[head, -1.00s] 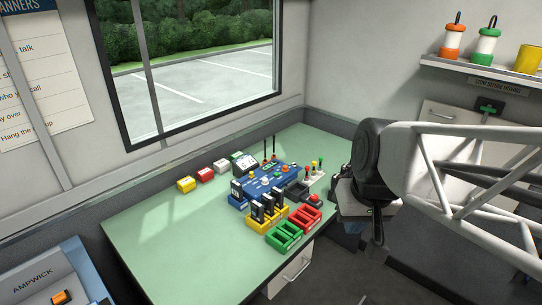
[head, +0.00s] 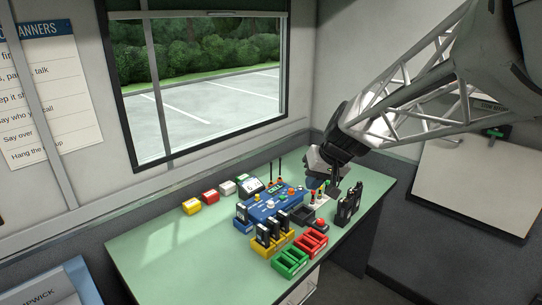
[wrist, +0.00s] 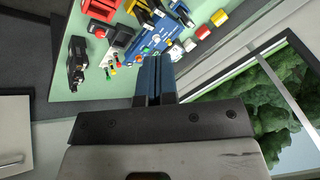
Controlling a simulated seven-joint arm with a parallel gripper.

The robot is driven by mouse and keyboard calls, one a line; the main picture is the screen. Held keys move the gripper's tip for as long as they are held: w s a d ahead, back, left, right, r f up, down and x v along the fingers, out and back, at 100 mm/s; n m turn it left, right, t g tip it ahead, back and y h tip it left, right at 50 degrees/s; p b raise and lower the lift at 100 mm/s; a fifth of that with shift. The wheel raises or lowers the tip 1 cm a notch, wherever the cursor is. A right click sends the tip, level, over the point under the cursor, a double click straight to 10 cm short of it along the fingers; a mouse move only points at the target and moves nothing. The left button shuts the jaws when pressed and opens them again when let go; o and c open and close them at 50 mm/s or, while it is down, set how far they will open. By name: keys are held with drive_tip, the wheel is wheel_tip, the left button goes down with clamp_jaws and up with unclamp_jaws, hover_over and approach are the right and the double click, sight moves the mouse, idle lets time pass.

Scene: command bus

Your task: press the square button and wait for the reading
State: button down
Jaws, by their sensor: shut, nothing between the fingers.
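The blue console (head: 268,208) stands on the green desk, with several small coloured knobs and buttons on its top. It also shows in the wrist view (wrist: 146,50). I cannot make out which of these is the square button; they are too small. My gripper (head: 333,189) is over the right part of the desk, right of the console. In the wrist view its blue fingers (wrist: 154,60) are together and empty, apart from the console.
Yellow trays (head: 271,245) with black handsets, a green tray (head: 291,262) and a red tray (head: 311,243) stand at the front. Black radios (head: 349,205) stand near the right edge. The desk's left part (head: 165,245) is clear.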

drive_tip(key=w+a+f+t+y, duration=0.1)
drive_tip(key=w+a+f, duration=0.15)
drive_tip(key=w, duration=0.75)
drive_tip(key=w+a+f+y, duration=0.1)
drive_tip(key=w+f, duration=0.3)
drive_tip(key=w, duration=0.5)
drive_tip(key=t+y, duration=0.1)
hover_over(283, 196)
wheel_tip(283, 196, down, 10)
drive_tip(key=shift+d+f, duration=0.1)
drive_tip(key=shift+f, duration=0.1)
drive_tip(key=shift+f, duration=4.3)
drive_tip(key=shift+f, duration=0.1)
drive_tip(key=shift+f, duration=0.3)
